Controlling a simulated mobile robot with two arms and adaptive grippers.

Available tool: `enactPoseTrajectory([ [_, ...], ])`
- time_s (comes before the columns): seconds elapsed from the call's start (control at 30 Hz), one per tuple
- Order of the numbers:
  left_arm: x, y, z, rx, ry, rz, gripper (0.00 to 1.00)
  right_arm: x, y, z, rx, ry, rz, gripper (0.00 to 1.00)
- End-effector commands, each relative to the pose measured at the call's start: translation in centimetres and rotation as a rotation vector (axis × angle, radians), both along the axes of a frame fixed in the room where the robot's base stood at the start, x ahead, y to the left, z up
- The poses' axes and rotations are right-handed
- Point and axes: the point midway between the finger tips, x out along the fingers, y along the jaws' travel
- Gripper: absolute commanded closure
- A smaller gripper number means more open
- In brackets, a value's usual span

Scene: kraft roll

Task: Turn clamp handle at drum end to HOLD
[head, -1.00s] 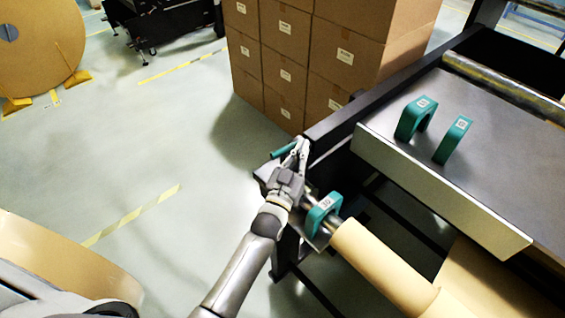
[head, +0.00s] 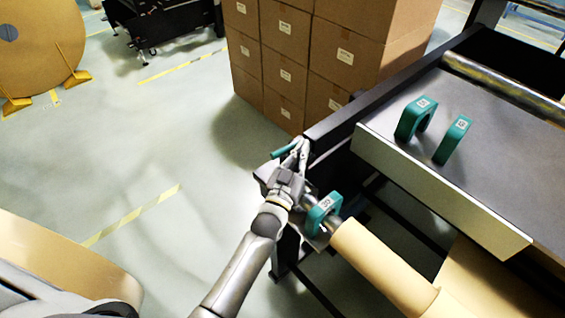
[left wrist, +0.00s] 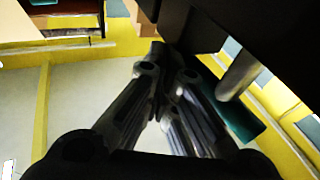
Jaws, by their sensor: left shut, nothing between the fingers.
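The clamp handle is a teal bar (head: 284,150) at the drum end, beside the corner of the dark machine frame. It also shows in the left wrist view as a teal bar on a grey pin (left wrist: 238,118), right of the fingers. My left gripper (head: 300,150) is shut and empty, its fingertips close beside the handle; I cannot tell whether they touch it. In the left wrist view the gripper (left wrist: 165,62) has its fingers together. A teal collar marked 30 (head: 322,208) sits on the shaft next to the kraft roll (head: 385,268). No HOLD mark is legible. My right gripper is not in view.
Two teal collars (head: 412,120) (head: 455,140) stand on the grey machine table (head: 500,120). Stacked cartons (head: 300,60) stand behind the frame. A large brown roll (head: 40,45) is at the far left.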

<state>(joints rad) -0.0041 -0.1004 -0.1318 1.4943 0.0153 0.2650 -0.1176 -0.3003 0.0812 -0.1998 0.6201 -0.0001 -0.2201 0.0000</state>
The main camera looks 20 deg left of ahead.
Motion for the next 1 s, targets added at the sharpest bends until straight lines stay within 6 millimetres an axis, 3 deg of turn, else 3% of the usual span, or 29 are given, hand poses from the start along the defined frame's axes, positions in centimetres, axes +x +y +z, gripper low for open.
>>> enactPoseTrajectory([
  [0.73, -0.1, 0.0, 0.0, 0.000, 0.000, 0.000, 1.00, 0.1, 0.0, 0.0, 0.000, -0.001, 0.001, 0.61],
  [0.87, -1.1, 0.1, -0.3, 0.001, 0.002, 0.000, 1.00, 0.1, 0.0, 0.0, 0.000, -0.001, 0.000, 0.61],
  [1.0, -3.4, 0.4, -0.8, 0.001, 0.003, -0.001, 1.00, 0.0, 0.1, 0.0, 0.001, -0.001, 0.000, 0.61],
])
